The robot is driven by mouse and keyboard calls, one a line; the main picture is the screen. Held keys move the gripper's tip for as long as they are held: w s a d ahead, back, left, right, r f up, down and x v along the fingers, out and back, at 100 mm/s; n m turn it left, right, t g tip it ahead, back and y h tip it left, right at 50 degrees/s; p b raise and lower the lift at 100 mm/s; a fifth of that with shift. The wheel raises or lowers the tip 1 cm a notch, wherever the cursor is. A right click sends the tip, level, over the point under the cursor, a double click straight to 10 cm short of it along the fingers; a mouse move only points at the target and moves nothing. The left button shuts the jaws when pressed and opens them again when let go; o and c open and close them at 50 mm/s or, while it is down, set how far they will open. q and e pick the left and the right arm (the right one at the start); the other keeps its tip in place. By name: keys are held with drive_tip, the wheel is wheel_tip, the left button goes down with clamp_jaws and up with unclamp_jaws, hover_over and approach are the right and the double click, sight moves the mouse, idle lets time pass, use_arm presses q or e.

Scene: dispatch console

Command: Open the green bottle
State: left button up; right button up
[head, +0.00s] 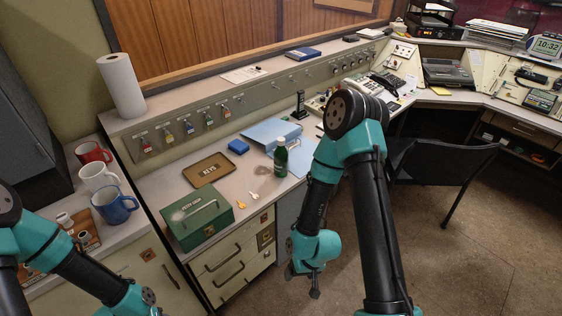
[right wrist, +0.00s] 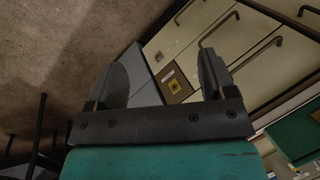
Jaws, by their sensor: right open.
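The green bottle (head: 280,158) stands upright on the desk in the head view, with a light-coloured cap on top, beside a blue folder. My right gripper (head: 315,290) hangs below desk height, in front of the drawers and to the right of them, well apart from the bottle. In the right wrist view its two fingers (right wrist: 163,75) are spread with nothing between them. The bottle does not show there. My left arm is at the lower left of the head view; its fingers are out of the picture.
A green cash box (head: 197,217), two keys (head: 248,200), a brown tray (head: 208,170) and a blue box (head: 238,146) share the desk. The blue folder (head: 270,130) lies behind the bottle. Mugs (head: 114,205) stand at left. A black chair (head: 440,170) is at right.

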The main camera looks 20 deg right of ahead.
drive_tip(key=shift+o, duration=1.3)
drive_tip(key=shift+w, duration=0.15)
drive_tip(key=n+t+y, duration=0.3)
drive_tip(key=n+t, duration=0.5)
drive_tip(key=t, duration=0.3)
approach(287, 157)
drive_tip(key=v, duration=0.4)
drive_tip(key=shift+d+r, duration=0.15)
drive_tip(key=shift+d, duration=0.2)
drive_tip(key=shift+w+a, duration=0.1)
drive_tip(key=x, duration=1.2)
drive_tip(key=shift+a, duration=0.15)
